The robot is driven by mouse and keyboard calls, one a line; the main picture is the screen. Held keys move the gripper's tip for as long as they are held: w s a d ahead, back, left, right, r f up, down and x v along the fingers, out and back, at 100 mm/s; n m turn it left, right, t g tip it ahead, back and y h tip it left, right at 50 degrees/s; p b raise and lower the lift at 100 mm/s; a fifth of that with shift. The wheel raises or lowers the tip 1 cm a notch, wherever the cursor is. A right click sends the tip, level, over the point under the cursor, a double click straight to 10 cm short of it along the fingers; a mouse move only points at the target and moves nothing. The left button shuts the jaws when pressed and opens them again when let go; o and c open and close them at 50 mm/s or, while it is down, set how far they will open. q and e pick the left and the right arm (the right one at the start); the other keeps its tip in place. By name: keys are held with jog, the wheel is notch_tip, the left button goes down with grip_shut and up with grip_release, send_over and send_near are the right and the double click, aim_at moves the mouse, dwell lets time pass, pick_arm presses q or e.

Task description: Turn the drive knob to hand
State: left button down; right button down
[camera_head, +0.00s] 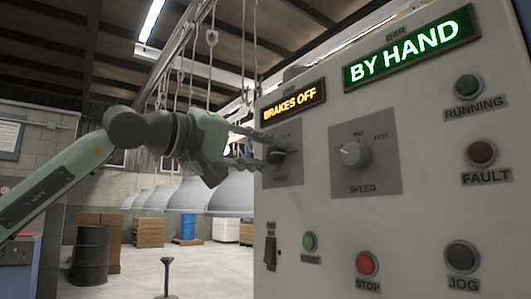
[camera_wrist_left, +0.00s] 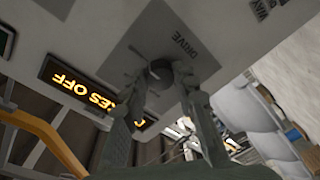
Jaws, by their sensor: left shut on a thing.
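The drive knob (camera_head: 276,155) is a dark knob on a grey plate at the left of the control panel, under the lit amber "BRAKES OFF" sign. In the left wrist view the knob (camera_wrist_left: 161,68) sits beside the word "DRIVE". My left gripper (camera_head: 262,153) reaches it from the left, its fingers closed around the knob. The fingers (camera_wrist_left: 160,85) hide part of the knob, and its pointer direction cannot be told. A green sign (camera_head: 411,48) reads "BY HAND" and is lit. My right gripper is not in view.
The speed knob (camera_head: 354,153) is right of the drive knob. Below are a green start button (camera_head: 310,242), a red stop button (camera_head: 366,264) and a jog button (camera_head: 462,257). Hanging hoods (camera_head: 233,195) are behind my left gripper. Open floor lies left of the panel.

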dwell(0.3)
pick_arm(q)
jog(key=c, duration=1.2)
grip_release()
jog(key=v, duration=1.2)
